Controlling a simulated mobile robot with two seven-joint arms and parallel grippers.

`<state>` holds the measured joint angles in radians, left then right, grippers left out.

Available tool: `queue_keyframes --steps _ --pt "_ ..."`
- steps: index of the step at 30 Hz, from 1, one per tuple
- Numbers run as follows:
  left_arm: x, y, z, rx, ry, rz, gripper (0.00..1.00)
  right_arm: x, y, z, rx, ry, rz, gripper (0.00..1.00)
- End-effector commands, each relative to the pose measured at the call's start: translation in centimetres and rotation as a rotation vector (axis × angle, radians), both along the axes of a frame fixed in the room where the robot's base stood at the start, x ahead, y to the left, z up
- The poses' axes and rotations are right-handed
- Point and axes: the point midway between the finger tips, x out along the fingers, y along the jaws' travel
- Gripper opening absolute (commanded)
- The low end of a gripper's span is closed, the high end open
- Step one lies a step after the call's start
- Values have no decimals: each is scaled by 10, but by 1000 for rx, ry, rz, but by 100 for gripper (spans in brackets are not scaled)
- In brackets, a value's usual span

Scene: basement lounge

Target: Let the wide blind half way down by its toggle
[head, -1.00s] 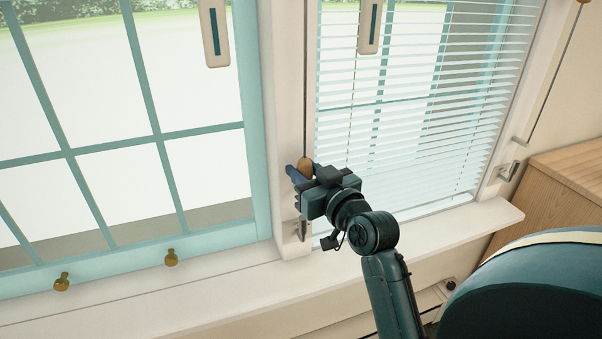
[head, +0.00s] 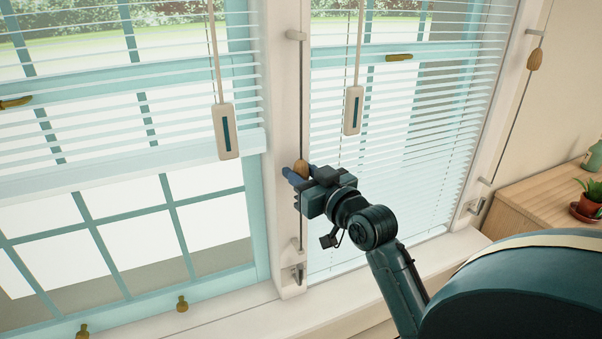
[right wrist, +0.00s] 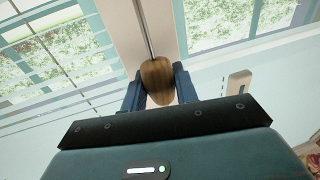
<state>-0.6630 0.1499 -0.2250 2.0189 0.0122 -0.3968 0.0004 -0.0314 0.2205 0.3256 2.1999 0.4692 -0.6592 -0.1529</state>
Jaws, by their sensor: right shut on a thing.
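The wide blind (head: 100,110) hangs over the left window in the head view, its white bottom rail (head: 130,163) part way down the panes. Bare glass shows below the rail. The wooden toggle (head: 302,167) is on a thin cord along the post between the windows; it also shows in the right wrist view (right wrist: 158,80). My right gripper (head: 297,173) is shut on the toggle, with a blue finger on each side of it in the right wrist view (right wrist: 158,88). My left gripper is not in view.
A narrower blind (head: 405,120) covers the right window. A second wooden toggle (head: 535,59) hangs on a cord at its right. A metal cleat (head: 298,273) sits low on the middle post. A wooden cabinet (head: 540,200) with a potted plant (head: 590,195) stands at right.

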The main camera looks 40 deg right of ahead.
Motion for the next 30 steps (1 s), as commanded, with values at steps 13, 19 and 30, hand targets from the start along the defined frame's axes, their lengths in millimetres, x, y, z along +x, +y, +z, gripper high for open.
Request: queue_keyframes --steps 13,19,30 --pt "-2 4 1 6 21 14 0 0 0 10 0 0 0 0" --pt "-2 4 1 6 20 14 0 0 0 10 0 1 0 36" --pt "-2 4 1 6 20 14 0 0 0 10 0 2 -1 51"
